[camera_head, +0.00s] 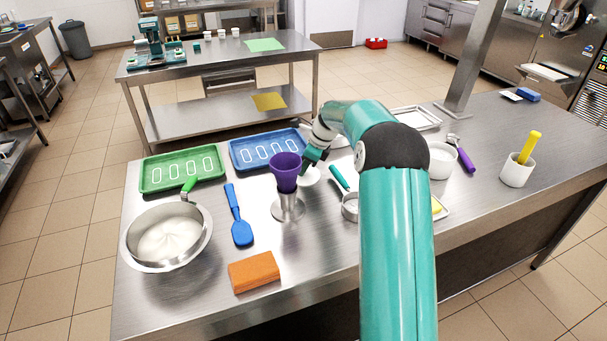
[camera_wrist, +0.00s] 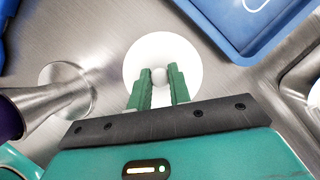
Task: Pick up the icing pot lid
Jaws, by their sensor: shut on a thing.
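The icing pot lid is a round white disc (camera_wrist: 160,46) with a small knob, in the middle of the wrist view. The green fingers of my gripper (camera_wrist: 160,77) are shut on the knob, one on each side. In the head view the lid (camera_head: 308,177) shows partly below my gripper (camera_head: 313,157), right of the purple cone. I cannot tell whether the lid rests on the steel table or is just above it. A white pot (camera_head: 441,160) stands on the right, partly behind my arm.
A purple cone (camera_head: 286,170) in a metal stand (camera_head: 289,205) is close on the left. A blue tray (camera_head: 262,166) lies just behind. A steel bowl (camera_head: 140,248), blue spatula (camera_head: 240,226) and orange sponge (camera_head: 254,272) are further left. A yellow-handled tool stands in a white cup (camera_head: 516,173).

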